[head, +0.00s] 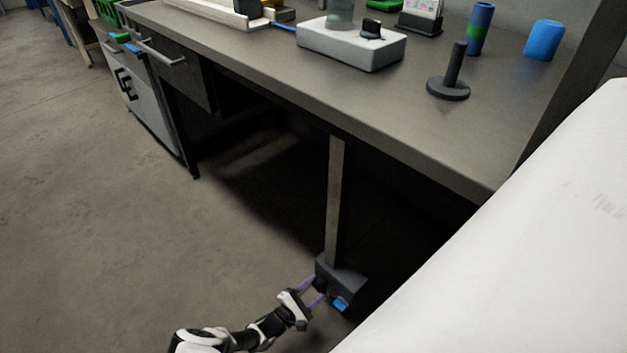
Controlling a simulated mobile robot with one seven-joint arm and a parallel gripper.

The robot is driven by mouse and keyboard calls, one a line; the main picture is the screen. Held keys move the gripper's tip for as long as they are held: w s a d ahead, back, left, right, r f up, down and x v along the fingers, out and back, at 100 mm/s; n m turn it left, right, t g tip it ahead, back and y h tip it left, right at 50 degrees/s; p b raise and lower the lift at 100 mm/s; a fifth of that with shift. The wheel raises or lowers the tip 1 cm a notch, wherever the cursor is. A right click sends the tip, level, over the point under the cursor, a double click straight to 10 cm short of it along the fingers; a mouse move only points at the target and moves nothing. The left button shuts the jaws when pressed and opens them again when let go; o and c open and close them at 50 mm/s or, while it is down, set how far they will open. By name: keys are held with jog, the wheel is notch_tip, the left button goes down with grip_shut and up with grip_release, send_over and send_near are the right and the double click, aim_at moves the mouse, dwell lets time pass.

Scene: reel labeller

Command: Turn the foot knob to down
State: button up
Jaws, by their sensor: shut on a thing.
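A dark grey foot box (345,279) stands low under the bench, at the bottom of an upright post. The foot knob (320,285) is a small dark shape on its front left face. My gripper (318,289) reaches it from the lower left, its two purple-tinted fingers shut on the knob. The fingers and shadow hide part of the knob, so its pointing direction cannot be read. A blue part (340,304) sits on the box just right of the fingers.
The post (336,200) runs from the box up to the bench (270,80). A drawer cabinet (150,105) stands to the left. A large white surface (520,250) fills the lower right. The floor (110,230) on the left is clear.

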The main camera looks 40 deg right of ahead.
jog(key=n+b, duration=1.3)
jog(key=n, duration=1.3)
jog(key=shift+n, duration=0.4)
jog(key=o, duration=1)
jog(key=shift+c, duration=0.2)
jog(key=s+a, duration=0.1)
jog(key=a, duration=1.2)
jog(key=shift+a, duration=0.4)
